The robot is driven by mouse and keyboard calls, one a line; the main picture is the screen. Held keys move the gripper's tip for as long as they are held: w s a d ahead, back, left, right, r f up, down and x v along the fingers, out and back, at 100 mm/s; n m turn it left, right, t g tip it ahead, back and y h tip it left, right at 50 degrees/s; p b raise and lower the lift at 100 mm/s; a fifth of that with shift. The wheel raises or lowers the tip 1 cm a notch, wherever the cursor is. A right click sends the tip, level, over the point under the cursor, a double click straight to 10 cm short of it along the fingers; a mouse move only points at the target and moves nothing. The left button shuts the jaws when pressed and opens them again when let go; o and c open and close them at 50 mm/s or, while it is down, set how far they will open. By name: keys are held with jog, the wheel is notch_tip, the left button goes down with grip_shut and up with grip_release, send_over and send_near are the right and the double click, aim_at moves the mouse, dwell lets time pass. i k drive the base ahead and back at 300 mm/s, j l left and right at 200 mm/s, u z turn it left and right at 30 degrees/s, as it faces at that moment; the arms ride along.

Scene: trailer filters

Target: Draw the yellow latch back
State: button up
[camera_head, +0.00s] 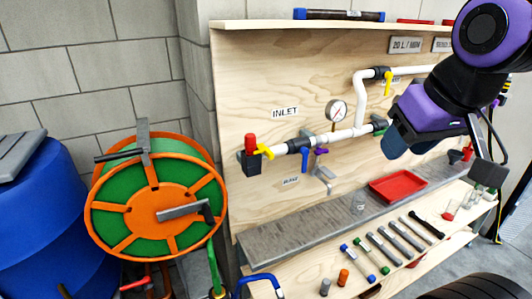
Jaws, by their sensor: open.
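Two small yellow parts show on the pipework in the head view. One yellow lever (264,151) sits at the inlet end beside a red-capped fitting. The other yellow lever (387,84) hangs from a black fitting on the upper pipe. I cannot tell which one is the latch, or whether either is drawn back. My gripper (443,158) is open at the right, in front of the board, below my purple wrist. It is apart from both yellow parts. My arm hides the right part of the pipework, and the fingertips are hard to make out.
A red tray (398,185) sits on the grey ledge (300,232). Several tools and fittings lie on the lower wooden shelf (330,262). An orange and green hose reel (157,208) and blue barrels (45,225) stand left. A round gauge (336,110) stands above the pipe.

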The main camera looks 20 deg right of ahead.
aim_at(262, 148)
jog(key=j+z, duration=0.4)
jog(key=k+j+z, duration=0.1)
jog(key=j+z, duration=0.3)
jog(key=l, duration=0.1)
